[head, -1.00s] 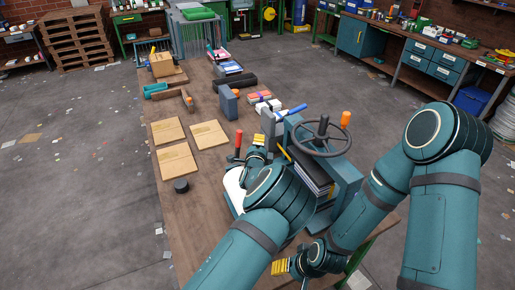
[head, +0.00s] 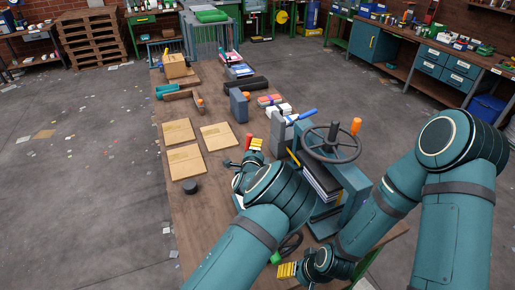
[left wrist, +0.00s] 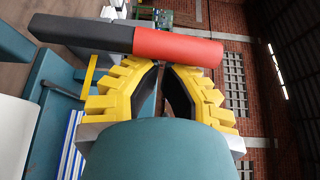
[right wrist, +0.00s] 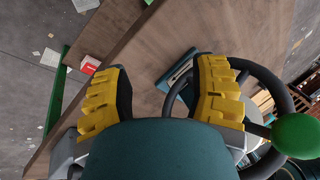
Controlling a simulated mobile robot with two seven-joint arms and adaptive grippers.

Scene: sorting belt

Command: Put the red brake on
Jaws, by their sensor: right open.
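The brake lever has a red handle (head: 249,139), which shows just beside my left gripper (head: 256,146) at the front part of the bench. In the left wrist view the red grip (left wrist: 178,46) and its black shaft (left wrist: 85,36) lie across, just beyond the fingertips. My left fingers (left wrist: 161,66) curve together with their tips almost meeting; the handle is not between them. Contact with it is unclear. My right gripper (head: 287,270) is open and empty beside a dark handwheel with a green knob (head: 275,258). The knob (right wrist: 297,135) and wheel rim show right of its fingers.
A blue-grey press with a large handwheel (head: 331,142) and orange knob stands right of my left gripper. Wooden boards (head: 186,161) and a black puck (head: 190,187) lie on the bench (head: 205,220) to the left. Bare bench top lies around the puck.

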